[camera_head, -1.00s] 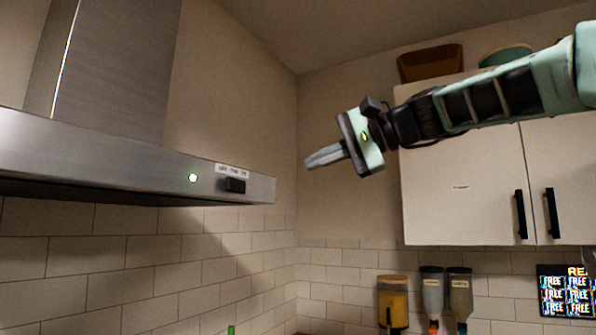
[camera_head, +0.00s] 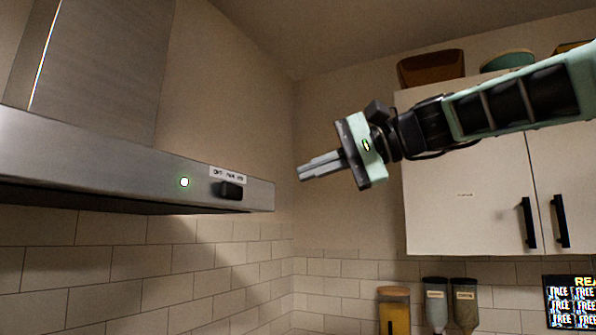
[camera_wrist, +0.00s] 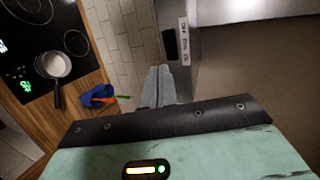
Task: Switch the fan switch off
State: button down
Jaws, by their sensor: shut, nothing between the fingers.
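The fan switch (camera_head: 230,190) is a small black block on the front face of the steel range hood (camera_head: 100,160). My gripper (camera_head: 302,172) is shut and empty, pointing left, just right of the hood's end in the head view and apart from the switch. In the wrist view the fingertips (camera_wrist: 158,72) lie just below the switch (camera_wrist: 170,44) in the picture. I cannot tell the switch's setting.
White cabinets (camera_head: 460,190) with black handles hang at the right, with bowls on top. Jars (camera_head: 394,312) stand below them. In the wrist view a cooktop (camera_wrist: 45,45) with a pan and a blue cup (camera_wrist: 98,96) lie below. The air between gripper and hood is clear.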

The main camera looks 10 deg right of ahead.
aim_at(231, 193)
jog(key=p+x, duration=0.1)
jog(key=x, duration=0.3)
jog(key=p+x, duration=0.2)
jog(key=x, duration=0.2)
jog(key=r+p+x, duration=0.1)
jog(key=p+x, duration=0.1)
jog(key=x, duration=0.2)
jog(key=shift+a, duration=0.15)
jog(key=shift+a+m+t+h, duration=0.4)
jog(key=shift+m+t+h, duration=0.1)
jog(key=shift+m+t, duration=0.1)
jog(key=shift+w+d, duration=0.1)
